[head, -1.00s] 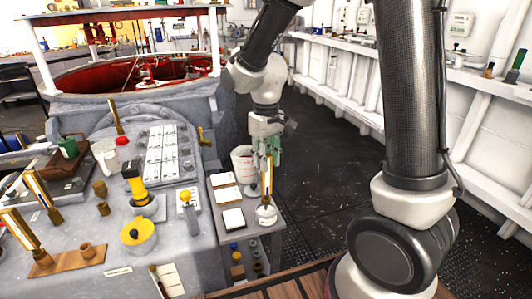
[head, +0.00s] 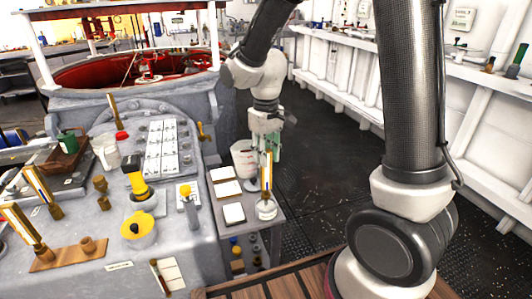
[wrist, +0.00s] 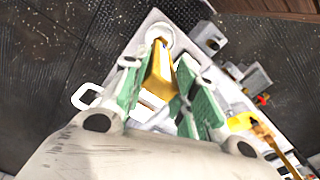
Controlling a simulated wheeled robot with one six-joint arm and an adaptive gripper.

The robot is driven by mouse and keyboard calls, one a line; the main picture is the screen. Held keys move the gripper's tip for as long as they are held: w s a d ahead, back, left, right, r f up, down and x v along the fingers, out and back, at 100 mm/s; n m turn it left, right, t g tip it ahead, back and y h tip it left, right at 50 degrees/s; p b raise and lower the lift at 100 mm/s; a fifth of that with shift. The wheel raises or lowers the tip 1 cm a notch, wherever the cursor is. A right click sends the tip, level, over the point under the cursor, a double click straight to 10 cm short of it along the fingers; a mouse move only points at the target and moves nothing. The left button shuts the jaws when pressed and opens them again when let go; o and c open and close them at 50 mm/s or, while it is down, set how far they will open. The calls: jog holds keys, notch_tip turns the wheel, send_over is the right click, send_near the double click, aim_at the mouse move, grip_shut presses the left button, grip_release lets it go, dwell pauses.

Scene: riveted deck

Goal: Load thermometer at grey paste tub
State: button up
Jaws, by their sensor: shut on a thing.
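A thermometer (head: 266,172) with a brass case and a pale face stands upright, its lower end at a small round white tub (head: 267,211). The tub sits at the near right corner of the low side shelf; I cannot tell whether the thermometer's foot is inside it or just above it. My gripper (head: 266,152), with green fingers, is shut on the thermometer from above. In the wrist view the brass case (wrist: 158,72) lies between the green fingers, and the pale tub top (wrist: 159,34) shows beyond it. The paste itself is too small to make out.
Similar brass-cased thermometers (head: 38,185) stand at the left of the grey console. The dark deck (head: 325,170) to the right is clear.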

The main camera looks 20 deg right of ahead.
jog(key=shift+f, duration=0.45)
dwell(1.0)
jog(key=shift+r, duration=3.55)
jog(key=shift+s, duration=0.1)
